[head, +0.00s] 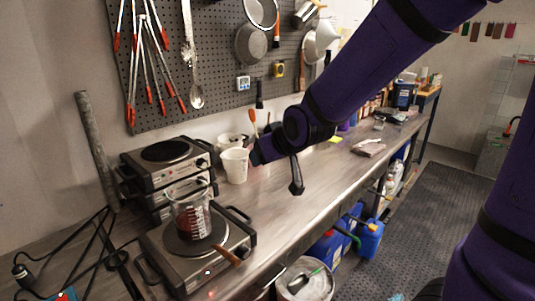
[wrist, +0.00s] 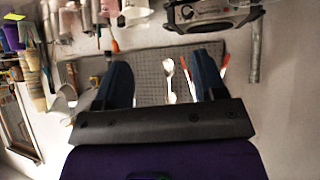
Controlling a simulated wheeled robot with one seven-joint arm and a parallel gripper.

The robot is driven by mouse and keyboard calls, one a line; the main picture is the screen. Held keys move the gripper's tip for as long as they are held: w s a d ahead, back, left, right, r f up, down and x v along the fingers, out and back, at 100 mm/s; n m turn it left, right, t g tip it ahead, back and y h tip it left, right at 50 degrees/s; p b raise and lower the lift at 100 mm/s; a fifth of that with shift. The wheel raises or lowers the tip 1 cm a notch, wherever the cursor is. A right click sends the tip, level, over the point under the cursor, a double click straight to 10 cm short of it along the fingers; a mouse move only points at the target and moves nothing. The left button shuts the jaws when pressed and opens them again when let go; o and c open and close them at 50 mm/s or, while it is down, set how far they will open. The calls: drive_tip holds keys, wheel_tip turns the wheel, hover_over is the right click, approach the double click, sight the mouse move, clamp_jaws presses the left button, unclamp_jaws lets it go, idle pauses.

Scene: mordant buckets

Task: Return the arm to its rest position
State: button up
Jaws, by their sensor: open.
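My purple arm reaches in from the upper right in the head view and bends down over the bench. My gripper (head: 276,173) hangs in the air above the middle of the bench, to the right of a white plastic pitcher (head: 234,165). In the wrist view my gripper (wrist: 162,72) has two dark fingers spread wide apart, with nothing held between them. Beyond them are the pegboard (wrist: 150,72) and a hanging metal spoon (wrist: 169,80), seen upside down.
A glass beaker (head: 191,214) with dark red liquid stands on the front hot plate (head: 235,235). Stacked hot plates (head: 165,165) stand behind. Tools hang on the pegboard (head: 220,75). The bench (head: 300,215) is mostly clear under my gripper. Blue jugs (head: 370,238) stand below.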

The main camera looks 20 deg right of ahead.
drive_tip(key=s+d+r+m+g+h, duration=0.1)
drive_tip(key=s+d+r+g, duration=0.1)
drive_tip(key=s, duration=1)
drive_tip(key=s+d+r+m+g, duration=0.1)
drive_tip(key=s+d+r, duration=0.4)
drive_tip(key=s, duration=0.7)
drive_tip(key=shift+s+r+m+g+h, duration=0.15)
drive_tip(key=shift+r+m+g+h, duration=0.25)
drive_tip(key=shift+r+g, duration=0.45)
